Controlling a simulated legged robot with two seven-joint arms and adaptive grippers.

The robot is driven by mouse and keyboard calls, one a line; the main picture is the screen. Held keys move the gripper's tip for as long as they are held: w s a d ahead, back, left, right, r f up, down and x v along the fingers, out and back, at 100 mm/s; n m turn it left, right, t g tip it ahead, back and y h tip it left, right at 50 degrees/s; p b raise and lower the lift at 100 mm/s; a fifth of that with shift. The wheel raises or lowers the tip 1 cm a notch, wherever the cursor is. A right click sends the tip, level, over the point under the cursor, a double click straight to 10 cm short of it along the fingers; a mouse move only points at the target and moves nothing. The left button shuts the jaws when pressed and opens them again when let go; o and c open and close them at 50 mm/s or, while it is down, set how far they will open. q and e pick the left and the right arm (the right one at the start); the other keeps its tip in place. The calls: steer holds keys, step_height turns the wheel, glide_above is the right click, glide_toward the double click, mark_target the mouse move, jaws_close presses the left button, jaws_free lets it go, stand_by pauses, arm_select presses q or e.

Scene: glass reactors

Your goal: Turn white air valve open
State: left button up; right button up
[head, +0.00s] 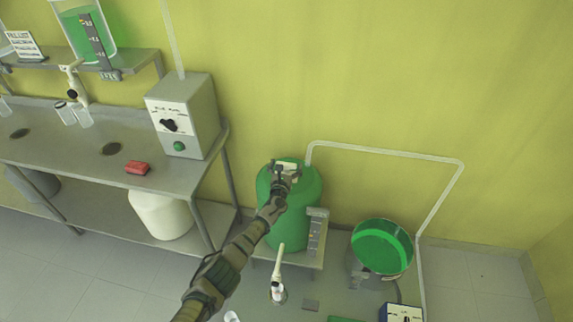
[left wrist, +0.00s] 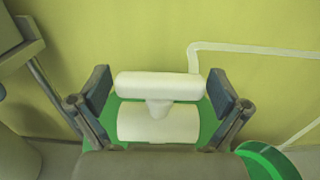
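The white air valve sits on top of the green tank (head: 305,222). In the left wrist view its white bar handle (left wrist: 158,86) lies level, joined by a short stem to a thicker white body (left wrist: 157,123). My left gripper (head: 285,174) is over the tank top and hides most of the valve in the head view. In the left wrist view the left gripper (left wrist: 162,90) is open, one finger beyond each end of the handle, with small gaps; contact cannot be made out. My right gripper is not in view.
A white pipe (head: 385,150) runs along the wall right of the tank. A round green vessel (head: 382,247) stands at right, and a white-handled tap (head: 279,272) in front. A metal bench (head: 70,145) with a grey control box (head: 185,115) is at left.

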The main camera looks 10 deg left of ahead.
arm_select(q)
steer(key=shift+r, duration=0.1)
steer(key=shift+s+d+f, duration=0.2)
steer(key=shift+s+d, duration=0.05)
steer(key=shift+s, duration=0.5)
steer(key=shift+s+a+r, duration=0.1)
steer(key=shift+s+a, duration=0.05)
steer(key=shift+s, duration=2.8)
